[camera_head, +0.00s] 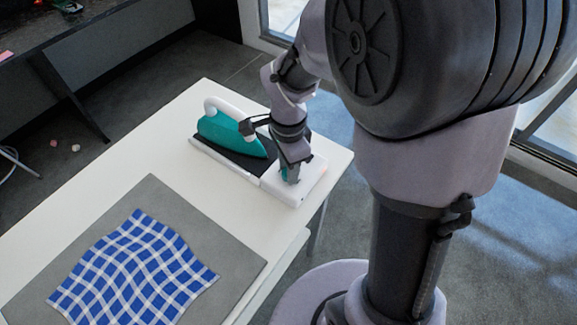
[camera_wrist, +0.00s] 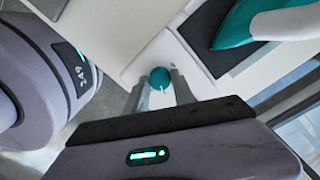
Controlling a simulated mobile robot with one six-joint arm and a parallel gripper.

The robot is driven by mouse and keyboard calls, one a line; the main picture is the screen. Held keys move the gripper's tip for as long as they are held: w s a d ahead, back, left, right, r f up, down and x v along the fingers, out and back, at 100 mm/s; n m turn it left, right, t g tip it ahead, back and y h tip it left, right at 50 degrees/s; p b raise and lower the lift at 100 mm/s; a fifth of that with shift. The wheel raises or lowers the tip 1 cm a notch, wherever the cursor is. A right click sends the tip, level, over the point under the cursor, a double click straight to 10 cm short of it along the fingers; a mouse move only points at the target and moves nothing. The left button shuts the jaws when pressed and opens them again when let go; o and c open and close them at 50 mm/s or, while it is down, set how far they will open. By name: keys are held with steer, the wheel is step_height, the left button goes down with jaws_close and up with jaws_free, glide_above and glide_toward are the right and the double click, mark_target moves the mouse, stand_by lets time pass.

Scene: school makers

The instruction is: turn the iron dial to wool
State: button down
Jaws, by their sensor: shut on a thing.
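The teal iron (camera_head: 229,135) with a white handle rests on a dark plate on a white base (camera_head: 311,183) near the table's far right corner. The teal dial (camera_wrist: 160,77) sits on the white part of the base beside the iron; it also shows under my gripper in the head view. My gripper (camera_wrist: 167,88) points down at the dial, with one finger on each side of it, shut on it. A pale mark shows on the dial, but its setting cannot be read. The iron's teal body also shows in the wrist view (camera_wrist: 232,28).
A grey mat (camera_head: 153,190) with a blue-and-white checked cloth (camera_head: 135,268) lies on the white table (camera_head: 190,110). A dark counter (camera_head: 60,25) stands at the back left. Bare table lies between mat and iron base.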

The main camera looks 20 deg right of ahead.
steer(key=c, duration=1.1)
jaws_free()
steer(key=shift+o, duration=0.2)
step_height(320, 180, up, 17)
steer(key=p, duration=0.7)
steer(key=shift+r, duration=0.2)
steer(key=s+a+r+n+t+y+b, duration=0.1)
steer(key=s+a+n+t, duration=0.1)
steer(key=s+n, duration=0.4)
steer(key=s+a+r+n+t+y+b, duration=0.1)
steer(key=s+a+r+n+t, duration=0.1)
steer(key=s+n, duration=0.4)
steer(key=shift+s+r+t, duration=0.2)
steer(key=shift+s+t, duration=0.45)
steer(key=shift+t, duration=0.25)
